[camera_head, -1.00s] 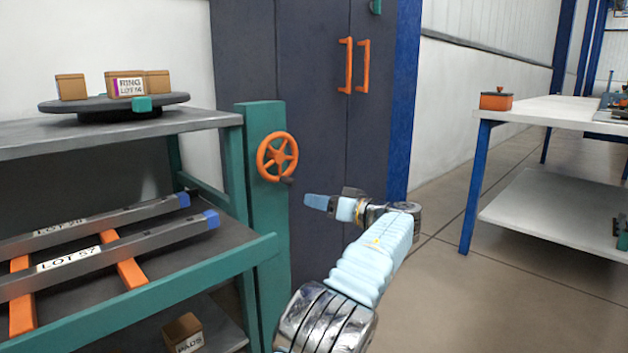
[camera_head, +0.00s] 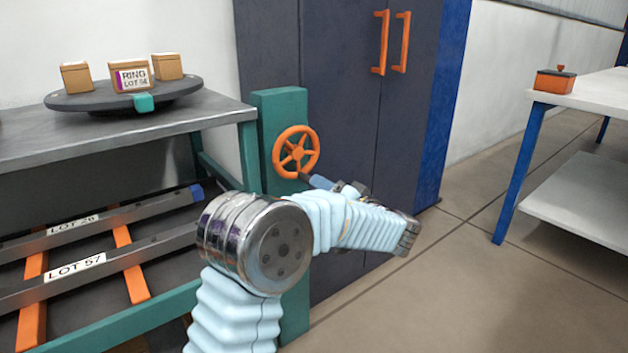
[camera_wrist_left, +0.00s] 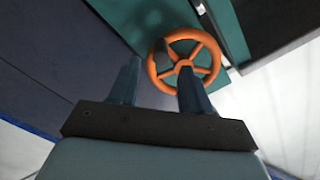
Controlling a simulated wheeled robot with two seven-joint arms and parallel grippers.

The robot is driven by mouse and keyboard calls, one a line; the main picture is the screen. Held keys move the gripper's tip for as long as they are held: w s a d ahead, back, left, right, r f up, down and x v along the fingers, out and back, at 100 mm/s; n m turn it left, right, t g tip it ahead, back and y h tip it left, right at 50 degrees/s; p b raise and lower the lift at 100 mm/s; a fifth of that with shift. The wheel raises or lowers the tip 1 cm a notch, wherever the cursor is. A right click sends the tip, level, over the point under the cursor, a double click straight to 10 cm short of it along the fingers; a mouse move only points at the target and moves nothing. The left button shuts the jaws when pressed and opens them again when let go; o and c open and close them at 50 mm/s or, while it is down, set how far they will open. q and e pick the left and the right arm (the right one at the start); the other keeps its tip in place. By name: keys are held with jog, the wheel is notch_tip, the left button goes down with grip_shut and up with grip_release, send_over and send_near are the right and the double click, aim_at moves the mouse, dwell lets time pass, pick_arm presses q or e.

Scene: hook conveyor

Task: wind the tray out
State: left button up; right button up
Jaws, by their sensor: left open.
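An orange spoked handwheel (camera_head: 291,137) is on the teal post of the rack, and it also shows in the wrist view (camera_wrist_left: 214,47). A dark crank knob (camera_wrist_left: 162,50) sticks out from its rim. My left gripper (camera_head: 317,182) is at the wheel's lower right in the head view, partly hidden by my arm. In the wrist view its two fingers (camera_wrist_left: 159,70) are apart, with the knob in line with the gap; I cannot tell whether they touch it. A dark tray-like level with a teal front edge (camera_head: 150,322) holds bars marked LOT. My right gripper is out of view.
A dark turntable (camera_head: 85,101) with several boxes stands on the rack's upper shelf. A dark cabinet (camera_head: 335,90) with orange handles is behind the wheel. A white table (camera_head: 605,88) with an orange box stands right, with open floor before it.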

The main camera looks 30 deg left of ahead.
aim_at(302, 156)
pick_arm(q)
jog(key=x, duration=0.5)
jog(key=shift+c, duration=0.3)
grip_shut()
